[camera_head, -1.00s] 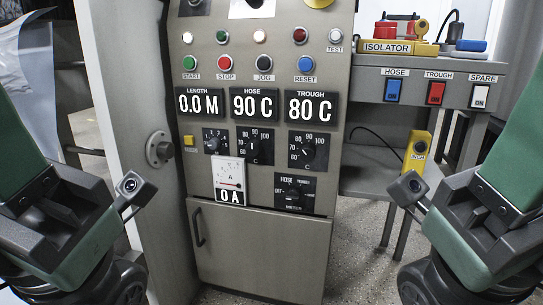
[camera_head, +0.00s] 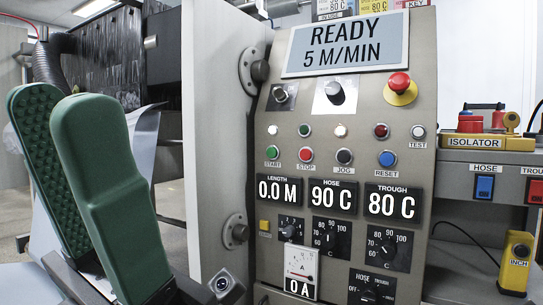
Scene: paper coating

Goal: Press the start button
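The green START button (camera_head: 272,153) is on the grey control panel (camera_head: 345,147), at the left end of the lower button row, above its START label. My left gripper (camera_head: 50,94) has two long green fingers pointing up at the left of the view. They stand apart with nothing seen between them, and the inner face of one shows a textured pad. The gripper is well to the left of the button and does not touch it. My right gripper is not in view.
A display (camera_head: 345,46) reads READY, 5 M/MIN. A red mushroom button (camera_head: 399,82) is at the upper right. STOP (camera_head: 305,154), JOG (camera_head: 344,156) and RESET (camera_head: 387,158) buttons share START's row. A pale upright plate (camera_head: 210,130) stands between my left gripper and the panel.

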